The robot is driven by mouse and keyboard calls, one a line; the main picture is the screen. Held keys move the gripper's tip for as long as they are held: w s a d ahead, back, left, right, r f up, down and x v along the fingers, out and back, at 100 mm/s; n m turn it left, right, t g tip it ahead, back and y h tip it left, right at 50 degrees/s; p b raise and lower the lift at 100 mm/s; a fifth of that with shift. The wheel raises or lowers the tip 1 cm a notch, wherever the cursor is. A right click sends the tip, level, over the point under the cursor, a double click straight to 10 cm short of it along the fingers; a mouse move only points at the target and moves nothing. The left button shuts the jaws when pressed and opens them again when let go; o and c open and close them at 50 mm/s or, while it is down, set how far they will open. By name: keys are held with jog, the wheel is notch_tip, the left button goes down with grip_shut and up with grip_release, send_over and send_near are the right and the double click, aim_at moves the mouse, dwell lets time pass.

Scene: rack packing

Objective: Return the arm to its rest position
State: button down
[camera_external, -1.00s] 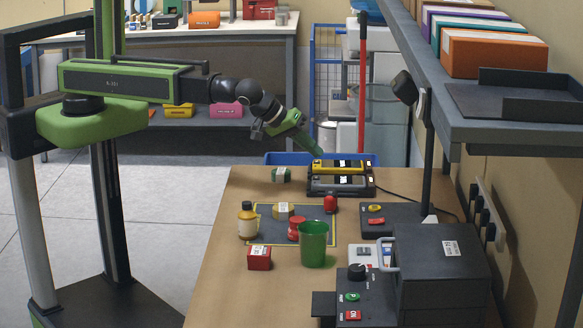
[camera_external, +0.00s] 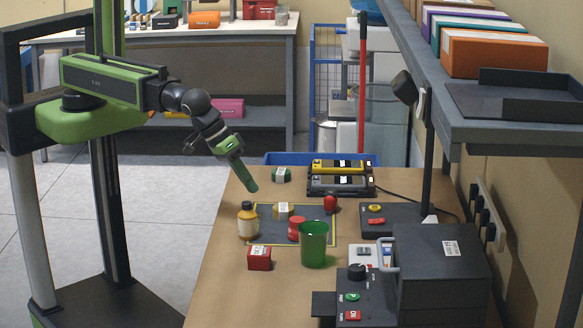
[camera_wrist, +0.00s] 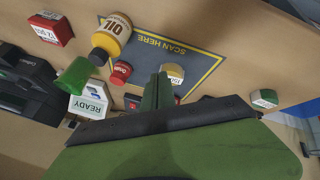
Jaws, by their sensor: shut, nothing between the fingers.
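My gripper (camera_external: 251,187) is shut and empty, pointing down over the table's left edge, behind the oil bottle. In the wrist view my green fingers (camera_wrist: 158,92) are together with nothing between them. My arm is partly drawn back over the green base link at the left.
On or around the dark scan mat (camera_external: 270,232) stand an oil bottle (camera_external: 248,222), a tan hexagonal item (camera_external: 283,211), a red item (camera_external: 296,229), a green cup (camera_external: 314,245) and a red box (camera_external: 259,258). A green-sided item (camera_external: 281,175) sits left of the rack. A shelf overhangs the right.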

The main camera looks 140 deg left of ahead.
jog(key=s+d+f+m+g+h, duration=0.3)
jog(key=s+d+m+g+h, duration=0.1)
jog(key=s+d+m, duration=0.9)
jog(key=shift+s+d+f+m+g, duration=0.4)
jog(key=shift+m+g, duration=0.2)
jog(key=shift+m, duration=0.3)
